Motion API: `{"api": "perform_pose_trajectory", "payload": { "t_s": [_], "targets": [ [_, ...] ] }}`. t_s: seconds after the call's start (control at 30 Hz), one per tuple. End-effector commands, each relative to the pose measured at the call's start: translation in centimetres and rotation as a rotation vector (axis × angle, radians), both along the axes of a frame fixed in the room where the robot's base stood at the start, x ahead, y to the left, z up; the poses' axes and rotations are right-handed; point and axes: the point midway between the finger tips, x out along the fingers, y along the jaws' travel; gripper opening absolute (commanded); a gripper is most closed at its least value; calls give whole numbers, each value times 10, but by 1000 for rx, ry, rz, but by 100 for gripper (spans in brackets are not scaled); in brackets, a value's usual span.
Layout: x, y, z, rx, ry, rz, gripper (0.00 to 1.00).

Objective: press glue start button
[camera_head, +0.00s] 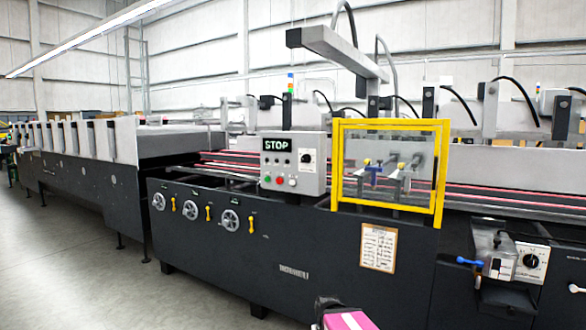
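A grey control box (293,163) stands on the near rail of the long dark machine, left of the yellow frame. It carries a STOP display (276,144), a dial (307,156), a green button (279,180), a red button (267,179) and a pale button (292,182). A second white control box (532,262) with a dial sits lower right. The labels are too small to read, so I cannot tell which button is glue start. My gripper cannot be made out. A pink, white and black part at the bottom edge is cut off and unclear.
The machine's dark front panel (285,245) bears several handwheels (190,210) and yellow levers. A yellow-framed clear guard (440,180) stands right of the control box. A blue handle (470,262) sticks out at lower right. Grey floor (80,280) is clear at lower left.

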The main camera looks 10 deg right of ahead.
Motion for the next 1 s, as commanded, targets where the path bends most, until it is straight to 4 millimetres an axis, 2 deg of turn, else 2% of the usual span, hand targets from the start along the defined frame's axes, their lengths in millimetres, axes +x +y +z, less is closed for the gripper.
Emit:
{"api": "perform_pose_trajectory", "payload": {
  "t_s": [0.03,0.07,0.1,1.0],
  "targets": [
    [0,0,0,0,0,0,10],
    [0,0,0,0,0,0,1],
    [0,0,0,0,0,0,0],
    [0,0,0,0,0,0,0]
  ]
}}
